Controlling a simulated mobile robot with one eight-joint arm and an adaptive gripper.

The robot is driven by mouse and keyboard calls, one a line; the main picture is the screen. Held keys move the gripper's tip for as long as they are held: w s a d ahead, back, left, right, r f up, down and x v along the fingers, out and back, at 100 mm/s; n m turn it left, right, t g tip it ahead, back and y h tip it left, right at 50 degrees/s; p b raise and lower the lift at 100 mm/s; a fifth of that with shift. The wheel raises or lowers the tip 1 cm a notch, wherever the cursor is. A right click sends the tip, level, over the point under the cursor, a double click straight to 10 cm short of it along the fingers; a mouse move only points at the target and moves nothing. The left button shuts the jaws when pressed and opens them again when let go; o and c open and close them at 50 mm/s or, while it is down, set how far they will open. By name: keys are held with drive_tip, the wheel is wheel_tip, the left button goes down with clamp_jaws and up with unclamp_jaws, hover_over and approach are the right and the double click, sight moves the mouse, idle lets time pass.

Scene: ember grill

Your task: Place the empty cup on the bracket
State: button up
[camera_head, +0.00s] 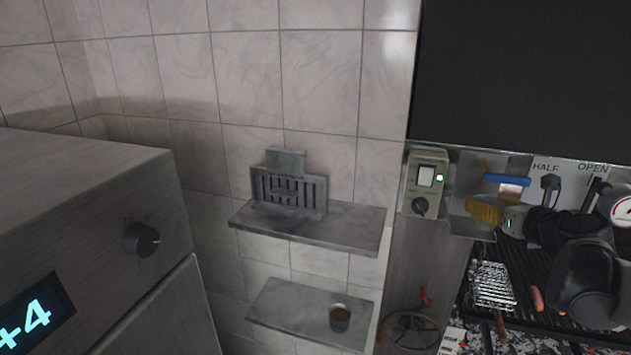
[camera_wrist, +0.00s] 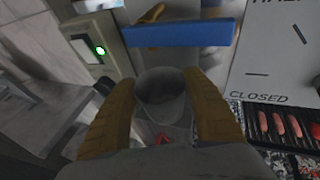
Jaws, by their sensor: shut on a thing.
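My gripper (camera_wrist: 160,110) has two yellow fingers, one on each side of a grey round cup (camera_wrist: 161,86), and is shut on it. The wrist view looks into the cup's open top, and its inside looks empty. A blue bar (camera_wrist: 180,33) lies just beyond the cup in that view. In the head view my gripper (camera_head: 484,210) is at the right, beside a metal plate (camera_head: 468,224) with the blue bar (camera_head: 507,180) above it. The held cup is not clear there. I cannot tell for sure which part is the bracket, or whether the cup touches it.
A switch box (camera_head: 427,183) with a green light is on the wall left of my gripper. A second cup (camera_head: 340,318) with brown contents stands on the lower shelf (camera_head: 290,308). The upper shelf (camera_head: 340,228) holds a slotted metal piece. A grill (camera_head: 520,262) lies below right.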

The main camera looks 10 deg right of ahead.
sight(481, 196)
drive_tip(key=w, duration=0.3)
drive_tip(key=shift+w+d, duration=0.35)
drive_tip(key=shift+w, duration=0.05)
drive_tip(key=shift+f+b, duration=1.15)
drive_tip(key=shift+f, duration=0.55)
drive_tip(key=shift+f, duration=0.15)
drive_tip(key=o, duration=1.3)
